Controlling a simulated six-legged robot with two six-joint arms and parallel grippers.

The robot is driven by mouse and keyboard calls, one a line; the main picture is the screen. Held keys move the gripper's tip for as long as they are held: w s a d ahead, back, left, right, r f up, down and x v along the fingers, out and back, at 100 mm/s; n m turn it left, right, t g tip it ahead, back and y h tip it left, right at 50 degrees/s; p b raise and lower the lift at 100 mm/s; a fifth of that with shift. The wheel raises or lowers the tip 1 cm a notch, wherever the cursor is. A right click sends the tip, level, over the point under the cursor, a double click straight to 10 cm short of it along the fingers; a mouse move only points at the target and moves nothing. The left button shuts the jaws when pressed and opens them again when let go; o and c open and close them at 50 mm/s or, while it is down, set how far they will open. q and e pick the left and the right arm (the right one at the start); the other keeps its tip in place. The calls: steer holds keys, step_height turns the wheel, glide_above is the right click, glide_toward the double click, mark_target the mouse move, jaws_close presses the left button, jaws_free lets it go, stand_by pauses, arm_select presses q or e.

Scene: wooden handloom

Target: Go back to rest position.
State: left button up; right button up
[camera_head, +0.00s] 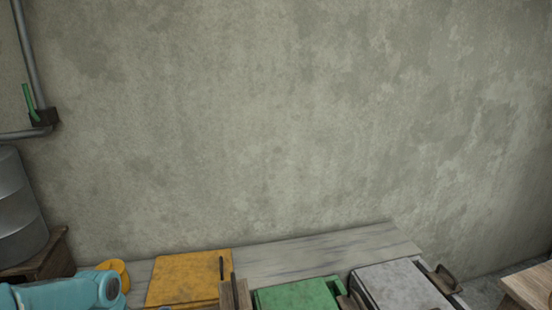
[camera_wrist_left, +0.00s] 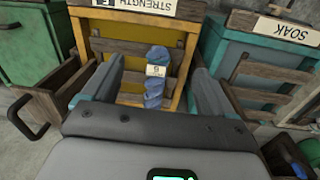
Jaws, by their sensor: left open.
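My left gripper (camera_wrist_left: 158,66) shows in the left wrist view with its two blue-grey fingers apart. A twisted blue skein (camera_wrist_left: 154,92) with a small white tag shows between the fingers in that view. I cannot tell whether the fingers touch it. Behind it is a yellow wooden box (camera_wrist_left: 112,48) under a STRENGTH sign (camera_wrist_left: 150,6). In the head view a teal arm link of mine (camera_head: 60,293) lies at the lower left; its gripper is out of that view. My right gripper is in neither view.
In the left wrist view a green box (camera_wrist_left: 25,50) is at left and a teal box (camera_wrist_left: 235,60) with a SOAK sign (camera_wrist_left: 285,30) at right. In the head view yellow (camera_head: 185,275), green (camera_head: 295,295) and grey (camera_head: 400,285) lids line a grey bench (camera_head: 330,247) before a bare wall.

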arm_select(q)
steer(key=s+d+f+m+h, duration=0.1)
steer(key=s+d+f+h, duration=0.35)
steer(key=d+f, duration=1.15)
steer(key=s+d+f+y, duration=0.1)
steer(key=s+d+f, duration=0.2)
steer(key=s, duration=0.4)
steer(key=s+d+f, duration=0.2)
steer(key=s+d, duration=0.2)
steer(key=s, duration=0.2)
step_height(320, 180, down, 10)
steer(key=w+b, duration=0.1)
steer(key=b, duration=0.9)
steer(key=shift+a, duration=0.25)
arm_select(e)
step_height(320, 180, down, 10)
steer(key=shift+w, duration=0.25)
